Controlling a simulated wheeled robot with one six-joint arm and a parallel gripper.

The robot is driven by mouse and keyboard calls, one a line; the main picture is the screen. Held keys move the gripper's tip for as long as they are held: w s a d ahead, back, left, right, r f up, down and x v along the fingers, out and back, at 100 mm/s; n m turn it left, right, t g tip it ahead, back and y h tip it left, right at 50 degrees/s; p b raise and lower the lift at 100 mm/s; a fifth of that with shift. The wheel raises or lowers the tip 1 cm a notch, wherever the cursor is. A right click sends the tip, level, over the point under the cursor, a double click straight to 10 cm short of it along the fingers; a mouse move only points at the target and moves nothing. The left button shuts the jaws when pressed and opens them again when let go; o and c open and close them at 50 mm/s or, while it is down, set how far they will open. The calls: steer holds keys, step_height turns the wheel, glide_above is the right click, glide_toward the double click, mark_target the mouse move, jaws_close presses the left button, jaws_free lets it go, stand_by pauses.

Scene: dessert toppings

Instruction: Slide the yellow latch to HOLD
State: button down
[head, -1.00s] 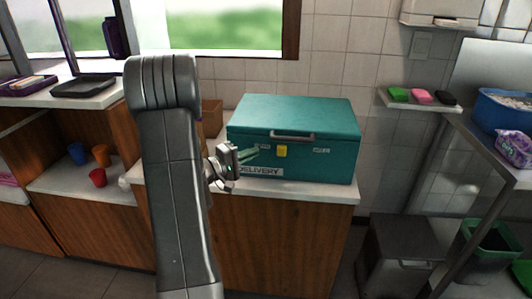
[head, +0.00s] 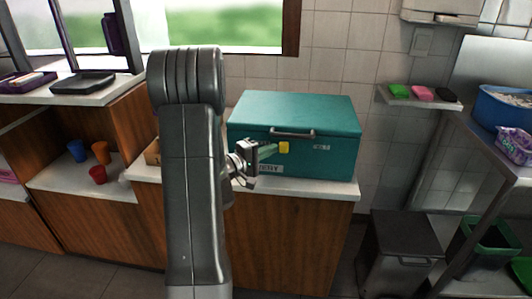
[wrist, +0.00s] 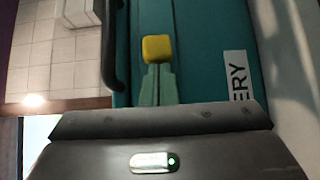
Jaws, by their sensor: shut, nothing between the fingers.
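The yellow latch (head: 283,147) is on the front of the teal delivery box (head: 340,160), below its dark handle (head: 293,132). My gripper (head: 275,150) is at the latch's left side, its green fingers shut and empty. In the wrist view, the fingertips (wrist: 157,68) meet the edge of the yellow latch (wrist: 157,48) and appear to touch it. A small white label (head: 321,147) is to the right of the latch, too small to read. The label area left of the latch is hidden behind my gripper. The box lid is closed.
The box stands on a white-topped wooden counter (head: 310,188). A grey bin (head: 403,240) is on the floor to the right. A wall shelf (head: 425,102) with several coloured sponges is at the upper right.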

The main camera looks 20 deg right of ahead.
steer(key=d+b, duration=0.1)
steer(key=s+d+b, duration=0.2)
steer(key=b, duration=0.1)
steer(key=shift+s+d+f, duration=0.25)
steer(key=shift+d, duration=0.15)
steer(key=shift+s+d+r+b, duration=0.15)
steer(key=shift+s+d+b, duration=0.1)
steer(key=shift+d+b, duration=0.25)
steer(key=shift+r, duration=0.1)
steer(key=shift+w+a, duration=0.15)
steer(key=shift+a, duration=0.05)
steer(key=b, duration=0.2)
glide_toward(287, 152)
steer(key=a, duration=0.2)
steer(key=w+a, duration=0.1)
steer(key=a, duration=0.1)
steer(key=shift+w+r, duration=0.25)
steer(key=shift+d, duration=0.15)
